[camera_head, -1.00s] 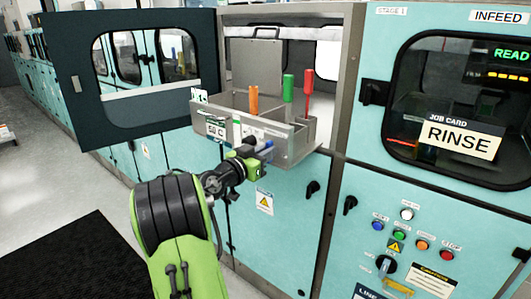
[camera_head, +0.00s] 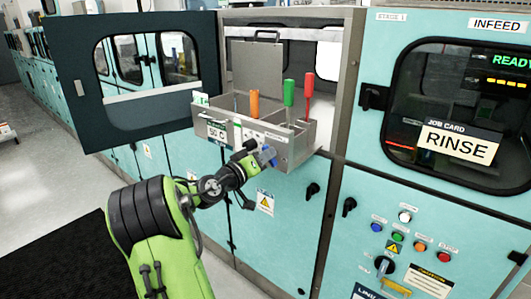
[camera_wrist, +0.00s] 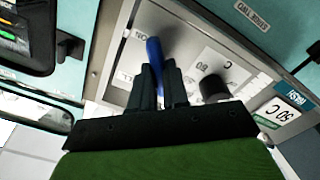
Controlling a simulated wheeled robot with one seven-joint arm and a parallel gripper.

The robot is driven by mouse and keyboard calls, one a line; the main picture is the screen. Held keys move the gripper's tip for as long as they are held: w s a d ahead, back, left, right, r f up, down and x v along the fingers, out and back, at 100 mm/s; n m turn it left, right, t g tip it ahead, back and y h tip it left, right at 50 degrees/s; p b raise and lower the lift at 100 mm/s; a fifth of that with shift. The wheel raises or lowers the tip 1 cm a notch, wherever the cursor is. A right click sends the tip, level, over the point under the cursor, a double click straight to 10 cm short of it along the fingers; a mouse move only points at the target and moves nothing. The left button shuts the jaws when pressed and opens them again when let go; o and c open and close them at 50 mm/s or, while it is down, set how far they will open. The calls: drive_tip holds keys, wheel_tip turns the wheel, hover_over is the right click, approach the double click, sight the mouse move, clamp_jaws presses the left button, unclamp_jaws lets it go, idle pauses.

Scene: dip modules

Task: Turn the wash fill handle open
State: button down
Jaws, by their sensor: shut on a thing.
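A short blue handle (camera_head: 269,157) sticks out from the front panel of the metal tank (camera_head: 291,151). In the wrist view, the blue handle (camera_wrist: 155,52) runs up from between my gripper's dark fingers. My gripper (camera_head: 254,156) is at the right part of the tank's front and is shut on this handle; it also shows in the wrist view (camera_wrist: 161,84). The fingers hide the handle's lower part. The small labels beside it are too small or turned to read with certainty, so I cannot read its name.
A black knob (camera_wrist: 214,88) sits on the panel beside my fingers. Orange (camera_head: 254,103), green (camera_head: 289,92) and red (camera_head: 308,95) upright handles stand in the tank. A dark windowed door (camera_head: 90,125) hangs open at left. Teal cabinet fronts stand below and right.

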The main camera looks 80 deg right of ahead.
drive_tip(key=shift+w+f+n+p, duration=0.15)
drive_tip(key=shift+n+p, duration=1.55)
drive_tip(key=shift+n, duration=0.85)
drive_tip(key=shift+f+n+p, duration=0.1)
drive_tip(key=shift+n+p, duration=1.6)
drive_tip(key=shift+n, duration=0.85)
drive_tip(key=c, duration=1.1)
unclamp_jaws()
drive_tip(key=v, duration=1.5)
drive_tip(key=shift+w+a+b, duration=0.2)
drive_tip(key=shift+a+b, duration=0.1)
drive_tip(key=shift+a, duration=0.05)
